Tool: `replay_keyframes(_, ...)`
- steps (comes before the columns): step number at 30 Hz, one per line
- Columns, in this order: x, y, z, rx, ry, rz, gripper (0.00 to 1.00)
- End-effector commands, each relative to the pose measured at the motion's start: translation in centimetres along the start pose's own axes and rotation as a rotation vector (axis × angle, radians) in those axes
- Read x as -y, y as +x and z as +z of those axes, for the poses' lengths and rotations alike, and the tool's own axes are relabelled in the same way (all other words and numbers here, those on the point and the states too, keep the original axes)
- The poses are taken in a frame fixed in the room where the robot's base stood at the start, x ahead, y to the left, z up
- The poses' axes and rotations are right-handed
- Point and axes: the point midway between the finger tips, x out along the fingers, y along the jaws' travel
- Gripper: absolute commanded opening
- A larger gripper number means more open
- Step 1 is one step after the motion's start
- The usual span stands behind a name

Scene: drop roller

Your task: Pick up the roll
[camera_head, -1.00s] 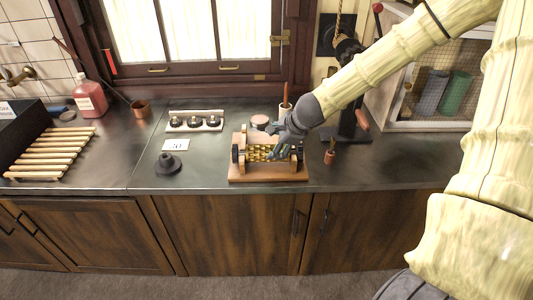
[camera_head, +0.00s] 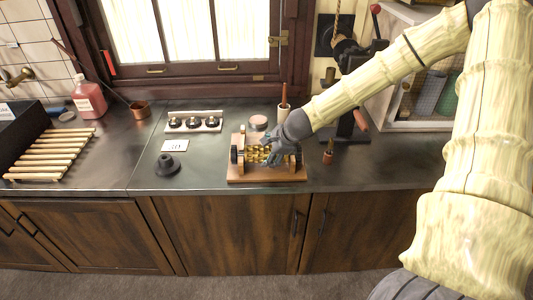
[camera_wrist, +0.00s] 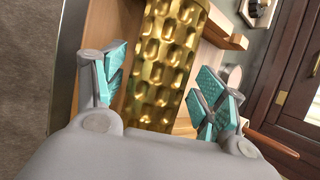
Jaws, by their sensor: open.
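The roll is a brass cylinder with a dimpled surface (camera_head: 254,154). It sits in a wooden stand (camera_head: 268,175) on the counter, and in the wrist view the roll (camera_wrist: 168,60) fills the space ahead of my gripper. My gripper (camera_head: 276,155) is at the stand, over the right part of the roll. In the wrist view my gripper (camera_wrist: 158,90) is open, with teal-padded fingers on either side of the roll. I cannot tell whether the pads touch it. Part of the roll is hidden by my gripper in the head view.
A dark cone-shaped piece (camera_head: 170,165) and a white card (camera_head: 174,146) are left of the stand. A rack with several dark knobs (camera_head: 194,122) is behind. A small copper cup (camera_head: 328,157) stands to the right.

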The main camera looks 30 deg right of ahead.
Motion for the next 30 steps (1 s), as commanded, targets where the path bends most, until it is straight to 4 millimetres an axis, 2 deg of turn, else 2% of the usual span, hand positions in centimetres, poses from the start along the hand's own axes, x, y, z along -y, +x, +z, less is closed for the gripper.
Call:
replay_keyframes(9,0.0,1.7,0.0,-0.001,0.0,0.001,0.71)
replay_keyframes(18,0.0,1.9,0.0,-0.001,-0.001,0.0,0.71)
replay_keyframes(20,0.0,1.9,0.0,-0.001,-0.001,0.0,0.62)
replay_keyframes(30,0.0,1.8,0.0,-0.001,0.0,0.0,0.0)
